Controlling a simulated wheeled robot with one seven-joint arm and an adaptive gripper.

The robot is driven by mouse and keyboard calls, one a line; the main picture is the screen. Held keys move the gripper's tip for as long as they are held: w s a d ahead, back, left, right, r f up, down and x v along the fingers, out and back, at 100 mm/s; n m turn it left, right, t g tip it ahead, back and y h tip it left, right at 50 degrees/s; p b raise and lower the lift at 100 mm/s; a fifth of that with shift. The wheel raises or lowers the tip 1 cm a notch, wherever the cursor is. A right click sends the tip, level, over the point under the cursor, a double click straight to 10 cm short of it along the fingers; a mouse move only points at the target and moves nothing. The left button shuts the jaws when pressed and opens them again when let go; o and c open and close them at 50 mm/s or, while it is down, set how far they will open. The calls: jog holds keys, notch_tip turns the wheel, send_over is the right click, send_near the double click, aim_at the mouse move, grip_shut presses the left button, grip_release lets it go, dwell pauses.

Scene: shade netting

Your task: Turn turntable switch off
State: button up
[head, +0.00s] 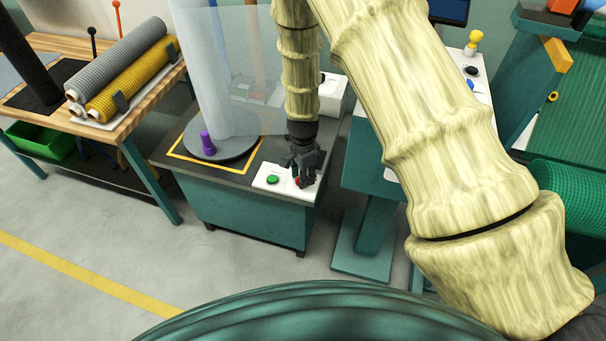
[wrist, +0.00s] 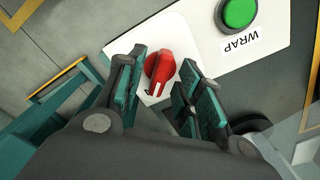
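The turntable switch is a red rotary knob (wrist: 160,66) on a white panel (wrist: 190,30). In the head view only a bit of the red knob (head: 298,183) shows beside my gripper (head: 304,172). My gripper is open, with its teal-padded fingers on either side of the knob in the wrist view. Gaps show between fingers and knob there; I cannot tell of any contact lower down. The knob's pointer end aims toward the bottom of the wrist view. The turntable (head: 247,147) is a dark disc on a green cabinet, bearing a tall film-wrapped column.
A green button (wrist: 239,12) labelled WRAP is on the same panel. A purple knob-like piece (head: 207,143) stands at the disc's edge. A wooden table (head: 130,118) with rolls is at left; a teal stand (head: 365,220) is close at right. Floor in front is clear.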

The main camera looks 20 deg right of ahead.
grip_shut()
jog(key=shift+n, duration=0.3)
jog(key=n+p, duration=0.1)
jog(key=n, duration=0.2)
jog(key=shift+n, duration=0.4)
jog(key=n, duration=0.4)
jog(key=n+p, duration=0.1)
jog(key=n, duration=0.8)
jog(key=shift+n, duration=0.4)
